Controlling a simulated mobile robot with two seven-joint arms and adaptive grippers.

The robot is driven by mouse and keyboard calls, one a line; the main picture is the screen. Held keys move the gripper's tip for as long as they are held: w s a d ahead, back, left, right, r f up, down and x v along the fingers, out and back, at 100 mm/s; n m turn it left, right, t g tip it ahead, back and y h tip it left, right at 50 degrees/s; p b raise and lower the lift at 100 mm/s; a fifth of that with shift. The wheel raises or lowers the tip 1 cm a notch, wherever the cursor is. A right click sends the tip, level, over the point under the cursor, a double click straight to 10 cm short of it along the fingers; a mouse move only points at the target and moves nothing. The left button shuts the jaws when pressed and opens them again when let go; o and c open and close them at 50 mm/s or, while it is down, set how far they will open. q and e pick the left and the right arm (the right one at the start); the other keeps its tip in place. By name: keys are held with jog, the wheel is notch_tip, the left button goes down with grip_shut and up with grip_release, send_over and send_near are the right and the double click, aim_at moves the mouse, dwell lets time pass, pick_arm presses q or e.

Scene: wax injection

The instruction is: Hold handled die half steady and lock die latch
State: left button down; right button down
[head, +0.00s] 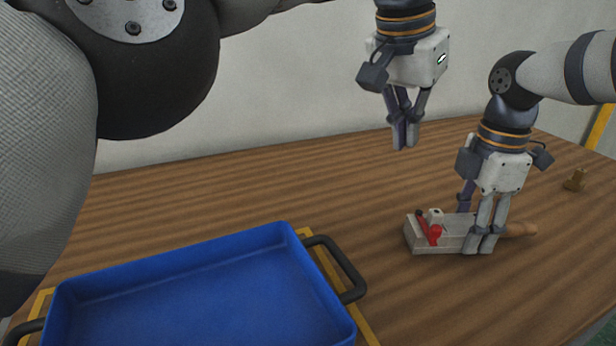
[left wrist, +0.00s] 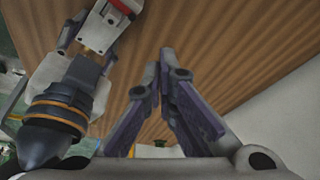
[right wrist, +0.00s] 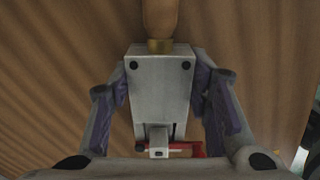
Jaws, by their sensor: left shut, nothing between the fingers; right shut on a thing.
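The handled die half (head: 453,238) is a grey metal block lying on the table at the right in the head view. Its wooden handle (head: 520,230) points right; it also shows at the top of the right wrist view (right wrist: 160,22). A red die latch (head: 430,230) sits at the block's left end, beside a small pale block. My right gripper (head: 480,245) is shut on the die, with a finger on each side of the block in the right wrist view. My left gripper (head: 404,138) is shut and empty, raised above the table behind the die and apart from it.
A blue tray (head: 290,232) with dark handles stands at the front left, on a yellow-marked area. A small brass-coloured piece (head: 574,181) stands at the far right. The wooden table (head: 220,200) is clear behind the tray.

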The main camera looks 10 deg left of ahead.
pick_arm(q)
jog(key=s+a+f+n+g+h, duration=0.1)
jog(key=a+f+h, duration=0.1)
jog(key=a+h, duration=0.2)
jog(key=s+a+f+n+g+h, duration=0.1)
jog(key=a+f+h, duration=0.2)
jog(key=a, duration=0.1)
jog(key=a+f+n+g+h, duration=0.1)
jog(key=a+f+h, duration=0.1)
jog(key=a+h, duration=0.2)
jog(key=shift+s+a+f+h, duration=0.3)
jog(key=shift+s+a, duration=0.1)
jog(key=shift+a, duration=0.2)
jog(key=shift+a+n, duration=0.35)
jog(key=shift+n, duration=0.05)
pick_arm(e)
jog(key=c, duration=0.8)
grip_release()
jog(key=shift+o, duration=0.2)
